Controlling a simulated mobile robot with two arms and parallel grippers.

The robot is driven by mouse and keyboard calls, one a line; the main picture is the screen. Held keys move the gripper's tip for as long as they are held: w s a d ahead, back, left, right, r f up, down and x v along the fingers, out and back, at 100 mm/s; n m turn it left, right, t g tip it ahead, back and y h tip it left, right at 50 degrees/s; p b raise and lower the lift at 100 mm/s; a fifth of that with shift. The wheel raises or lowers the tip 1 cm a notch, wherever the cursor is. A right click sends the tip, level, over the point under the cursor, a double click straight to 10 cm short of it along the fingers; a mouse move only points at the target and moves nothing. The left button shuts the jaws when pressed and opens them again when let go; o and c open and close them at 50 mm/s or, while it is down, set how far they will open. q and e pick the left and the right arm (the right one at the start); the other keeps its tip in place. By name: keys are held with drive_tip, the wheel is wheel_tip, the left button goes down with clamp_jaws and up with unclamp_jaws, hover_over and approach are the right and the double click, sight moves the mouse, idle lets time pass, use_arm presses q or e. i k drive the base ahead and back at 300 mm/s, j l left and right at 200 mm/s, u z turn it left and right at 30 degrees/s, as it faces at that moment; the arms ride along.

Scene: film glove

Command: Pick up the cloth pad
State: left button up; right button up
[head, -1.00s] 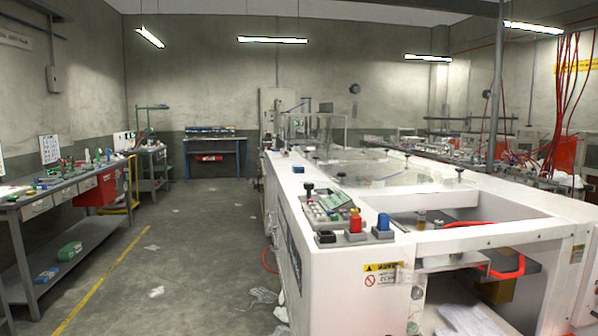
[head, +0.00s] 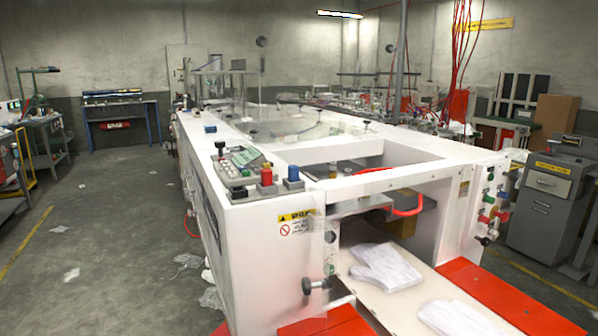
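Two white, cloth-like pieces lie on the pale outfeed board (head: 395,301) at the front of the white machine. One white piece (head: 385,266) lies near the machine's opening and looks folded or layered. The other white piece (head: 458,320) is nearer to me and is cut off by the bottom edge of the head view. I cannot tell which of them is the cloth pad. Neither of my grippers is in view.
The white machine (head: 262,222) fills the middle, with a control panel (head: 237,165) and red and blue buttons on its corner. Red panels (head: 500,290) flank the board. A grey cabinet (head: 545,205) stands at right. Floor at left is mostly clear, with scattered scraps.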

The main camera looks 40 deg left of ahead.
sight(207, 128)
drive_tip(key=j, duration=0.85)
drive_tip(key=i+j, duration=0.15)
drive_tip(key=j, duration=0.7)
